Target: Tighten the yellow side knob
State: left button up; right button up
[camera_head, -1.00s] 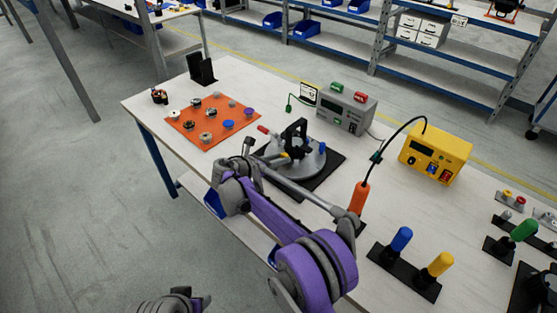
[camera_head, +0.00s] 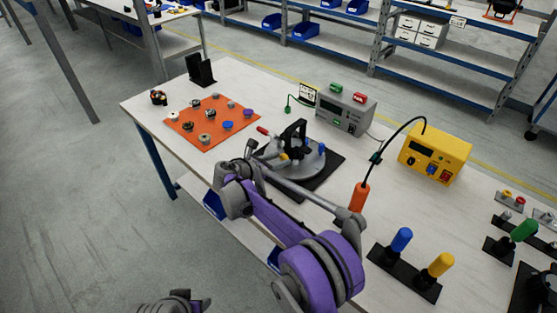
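The fixture (camera_head: 301,168) is a round grey base with a black upright frame, standing on a black mat. A small yellow knob (camera_head: 284,156) shows on its left side, a blue knob (camera_head: 322,147) on its right, and a red-tipped handle (camera_head: 262,130) at the back left. My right gripper (camera_head: 252,147) is just left of the yellow knob, at the fixture's near left edge. The picture is too small to show whether it touches the knob or how its fingers stand. My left gripper (camera_head: 188,301) is low at the bottom edge, away from the table, and partly cut off.
An orange mat (camera_head: 190,140) with several small knobs lies to the left. A grey box (camera_head: 343,113) and a yellow box (camera_head: 434,155) stand behind and to the right. An orange-handled tool (camera_head: 359,197) and blue and yellow handles (camera_head: 401,239) stand at the right front.

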jog(key=v, duration=1)
jog(key=shift+s+a+r, duration=0.2)
jog(key=shift+s+a, duration=0.05)
jog(key=shift+d, duration=0.1)
